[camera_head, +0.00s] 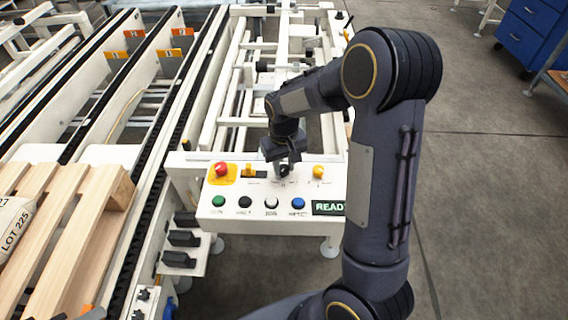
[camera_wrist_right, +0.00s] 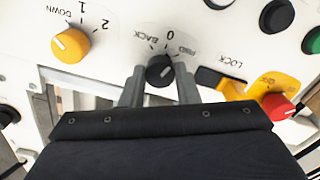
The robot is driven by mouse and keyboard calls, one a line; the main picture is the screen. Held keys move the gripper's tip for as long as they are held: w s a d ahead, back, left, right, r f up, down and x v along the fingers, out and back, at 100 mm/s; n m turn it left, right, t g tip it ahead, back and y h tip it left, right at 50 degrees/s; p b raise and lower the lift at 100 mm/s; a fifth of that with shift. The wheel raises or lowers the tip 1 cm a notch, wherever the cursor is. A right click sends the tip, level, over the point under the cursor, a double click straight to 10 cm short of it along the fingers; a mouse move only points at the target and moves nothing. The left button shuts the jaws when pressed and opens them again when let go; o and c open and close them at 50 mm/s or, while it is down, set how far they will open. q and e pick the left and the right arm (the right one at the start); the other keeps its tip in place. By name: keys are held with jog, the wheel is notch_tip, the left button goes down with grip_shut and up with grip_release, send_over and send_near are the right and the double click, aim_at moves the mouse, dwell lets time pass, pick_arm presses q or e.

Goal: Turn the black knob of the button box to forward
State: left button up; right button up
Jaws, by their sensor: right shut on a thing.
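The button box (camera_head: 240,219) is a white panel in the middle of the head view. Its black knob (camera_wrist_right: 160,71) shows in the right wrist view, with printed marks BACK, 0 and FWD around it. The knob's pointer is too small to read for certain. My right gripper (camera_wrist_right: 160,82) is shut on the black knob, one finger on each side. My left gripper is not in view.
A red emergency button (camera_head: 221,169) on a yellow base and a yellow knob (camera_head: 319,172) flank the gripper. Green (camera_head: 218,202), black, white and blue buttons line the front, beside a READY display (camera_head: 329,208). A wooden pallet (camera_head: 75,225) lies at left.

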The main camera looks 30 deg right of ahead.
aim_at(284, 168)
jog(key=shift+m+p, duration=0.35)
jog(key=shift+m, duration=1.95)
jog(key=o, duration=1)
jog(key=shift+c, duration=0.2)
notch_tip(284, 168, up, 8)
jog(key=shift+f+p, duration=0.1)
jog(key=shift+p, duration=0.2)
